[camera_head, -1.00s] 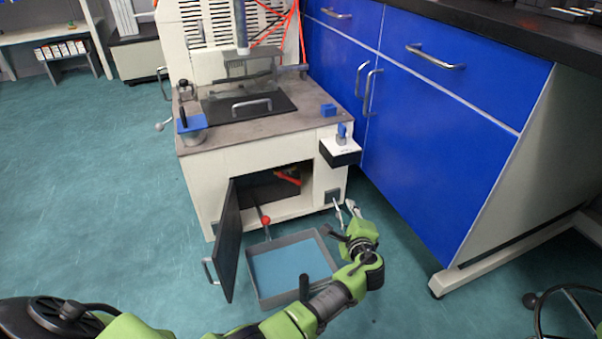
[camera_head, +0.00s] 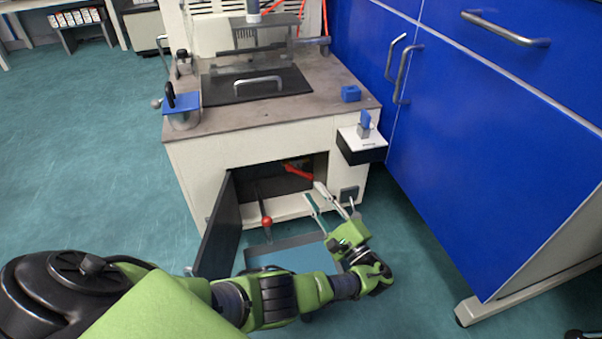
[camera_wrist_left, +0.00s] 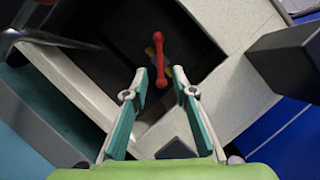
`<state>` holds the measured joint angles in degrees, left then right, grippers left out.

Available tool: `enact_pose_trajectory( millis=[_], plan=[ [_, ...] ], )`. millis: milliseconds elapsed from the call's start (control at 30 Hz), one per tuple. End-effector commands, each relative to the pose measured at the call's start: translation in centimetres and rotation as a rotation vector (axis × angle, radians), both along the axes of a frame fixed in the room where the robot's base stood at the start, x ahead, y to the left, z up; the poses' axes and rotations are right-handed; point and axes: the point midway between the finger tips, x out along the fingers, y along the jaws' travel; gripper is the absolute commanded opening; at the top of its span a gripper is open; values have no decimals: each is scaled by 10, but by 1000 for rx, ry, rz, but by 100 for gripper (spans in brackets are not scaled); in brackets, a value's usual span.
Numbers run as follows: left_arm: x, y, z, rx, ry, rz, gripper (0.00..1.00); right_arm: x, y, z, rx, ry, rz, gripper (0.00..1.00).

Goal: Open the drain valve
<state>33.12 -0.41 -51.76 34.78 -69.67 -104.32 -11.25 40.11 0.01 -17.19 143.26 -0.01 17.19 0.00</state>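The drain valve's red handle (camera_head: 298,173) shows inside the open lower cabinet of the white machine (camera_head: 250,150). In the left wrist view the red handle (camera_wrist_left: 162,62) stands beyond the fingertips, with a bit of yellow beside it. My left gripper (camera_head: 316,194) is at the cabinet opening, just in front of the handle and apart from it. In the left wrist view its two fingers (camera_wrist_left: 160,78) are spread with nothing between them, aimed at the handle. The valve body is hidden in the dark interior. My right gripper is not in view.
The dark cabinet door (camera_head: 218,232) stands open on the left. A red-knobbed lever (camera_head: 267,221) juts out in front of the opening. A blue-bottomed tray (camera_head: 283,259) lies on the floor under my left arm. Blue cabinets (camera_head: 470,150) close off the right side.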

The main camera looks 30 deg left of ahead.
Motion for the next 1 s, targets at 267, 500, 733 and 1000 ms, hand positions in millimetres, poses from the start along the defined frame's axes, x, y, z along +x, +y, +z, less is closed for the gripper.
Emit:
enact_pose_trajectory(
  millis=[267,500,733,1000],
  plan=[
    [21,51,12,0,-1,1,25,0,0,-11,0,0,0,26],
    [31,72,19,-2,0,0,25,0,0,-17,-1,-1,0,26],
    [32,74,20,-3,1,0,25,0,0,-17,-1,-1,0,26],
    [32,74,20,-3,1,0,0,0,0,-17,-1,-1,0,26]
  ],
)
